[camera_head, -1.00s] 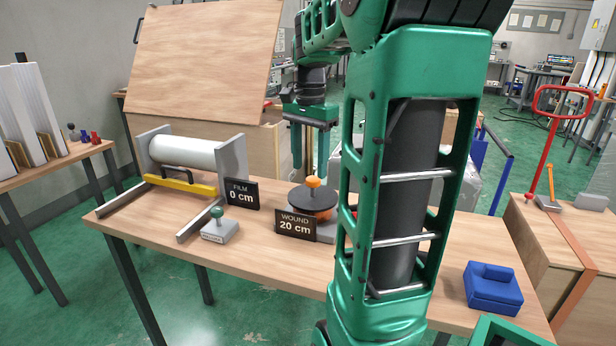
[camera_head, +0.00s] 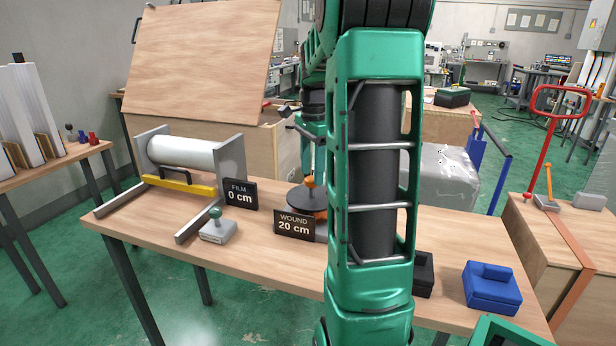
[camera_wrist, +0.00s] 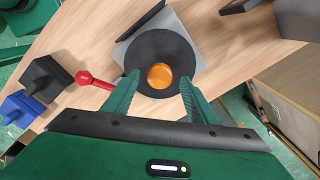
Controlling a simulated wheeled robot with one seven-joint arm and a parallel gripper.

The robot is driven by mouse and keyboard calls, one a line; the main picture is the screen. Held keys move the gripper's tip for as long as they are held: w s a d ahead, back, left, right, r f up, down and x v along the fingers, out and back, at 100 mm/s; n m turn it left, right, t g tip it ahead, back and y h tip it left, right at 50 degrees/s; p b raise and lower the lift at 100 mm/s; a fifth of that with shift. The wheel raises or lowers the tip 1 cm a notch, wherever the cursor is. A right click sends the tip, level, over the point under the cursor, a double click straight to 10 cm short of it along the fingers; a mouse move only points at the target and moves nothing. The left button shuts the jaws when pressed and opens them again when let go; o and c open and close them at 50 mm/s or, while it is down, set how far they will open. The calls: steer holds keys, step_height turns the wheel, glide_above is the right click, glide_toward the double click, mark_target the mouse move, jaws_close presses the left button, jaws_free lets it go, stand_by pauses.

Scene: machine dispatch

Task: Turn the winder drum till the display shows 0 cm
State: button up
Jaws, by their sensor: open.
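The winder drum (camera_head: 300,201) is a black disc on a grey base with an orange knob (camera_head: 309,182) on top, partly hidden by my arm in the head view. Its display (camera_head: 294,226) reads WOUND 20 cm. In the wrist view the drum (camera_wrist: 148,52) lies ahead of my gripper (camera_wrist: 157,82). The orange knob (camera_wrist: 160,76) shows between the two open green fingertips, with gaps on both sides and no contact visible.
A film roll holder (camera_head: 182,153) with a yellow bar and a FILM 0 cm sign (camera_head: 241,194) stands left. A green-knobbed grey block (camera_head: 217,228) is in front of it. A red-handled item (camera_wrist: 95,80), a black block (camera_wrist: 46,78) and a blue block (camera_head: 492,287) lie right of the drum.

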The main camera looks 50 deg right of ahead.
steer(key=shift+f, duration=0.85)
jaws_close()
steer(key=shift+a, duration=0.15)
steer(key=shift+w, duration=0.1)
